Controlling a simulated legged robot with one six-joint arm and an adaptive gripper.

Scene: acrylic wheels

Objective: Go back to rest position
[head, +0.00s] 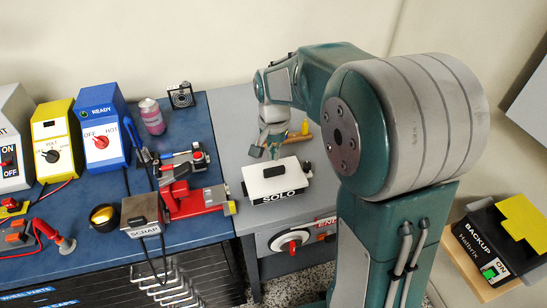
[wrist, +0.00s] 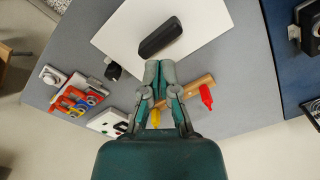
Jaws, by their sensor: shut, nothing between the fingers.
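My gripper (head: 273,150) hangs above the grey bench, just behind the white SOLO box (head: 276,182) in the head view. Its fingers are shut with nothing between them. In the wrist view the closed fingertips (wrist: 160,68) point toward the white box (wrist: 125,35) with its black handle (wrist: 160,37). Touching cannot be told, but no grip on the handle shows. My arm is bent and its large joint hides part of the bench's right side.
A black BACKUP box (head: 488,250) stands at right.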

